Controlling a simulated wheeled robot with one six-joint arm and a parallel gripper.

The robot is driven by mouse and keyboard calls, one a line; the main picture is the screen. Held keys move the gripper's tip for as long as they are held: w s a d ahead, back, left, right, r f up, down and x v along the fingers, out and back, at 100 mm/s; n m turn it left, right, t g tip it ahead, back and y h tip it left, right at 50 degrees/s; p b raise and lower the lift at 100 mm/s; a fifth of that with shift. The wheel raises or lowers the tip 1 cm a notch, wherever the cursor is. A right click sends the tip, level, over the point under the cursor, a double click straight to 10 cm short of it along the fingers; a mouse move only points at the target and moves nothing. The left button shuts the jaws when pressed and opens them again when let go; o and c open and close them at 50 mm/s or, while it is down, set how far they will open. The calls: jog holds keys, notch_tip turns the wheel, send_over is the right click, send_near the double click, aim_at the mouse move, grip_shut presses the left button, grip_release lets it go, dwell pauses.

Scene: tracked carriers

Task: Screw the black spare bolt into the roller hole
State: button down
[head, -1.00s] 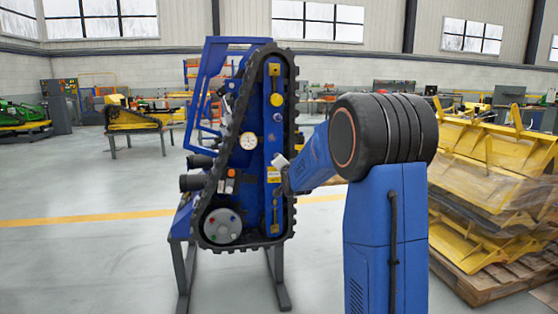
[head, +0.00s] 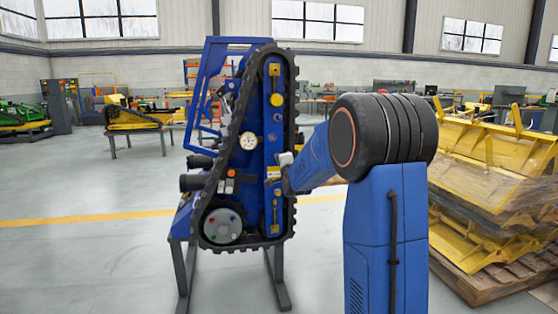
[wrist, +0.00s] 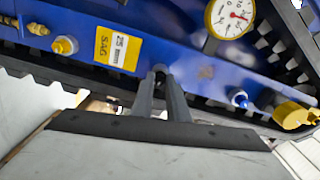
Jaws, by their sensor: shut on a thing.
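My gripper (wrist: 160,78) is shut on a small dark thing, which looks like the black spare bolt (wrist: 160,68), at its fingertips. The fingers hide most of it. The tips are close to the blue side plate (wrist: 185,55), and I cannot tell whether the bolt touches it. In the head view, my arm's end is at the right edge of the tracked carrier (head: 250,150), and the fingertips are too small to make out. The grey roller (head: 223,226) is at the carrier's lower left, with small red, blue and green heads on its face. Its hole is not clear.
Near the fingertips are a yellow label (wrist: 117,50), a dial gauge (wrist: 230,16), a blue-headed fitting (wrist: 239,98) and a yellow knob (wrist: 290,115). Black track (head: 290,130) rims the carrier. Stacked yellow parts (head: 490,170) stand at right.

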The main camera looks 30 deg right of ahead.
jog(key=shift+m, duration=1.7)
jog(key=c, duration=1.6)
grip_release()
jog(key=shift+m, duration=0.4)
jog(key=shift+c, duration=0.2)
jog(key=shift+s, duration=0.1)
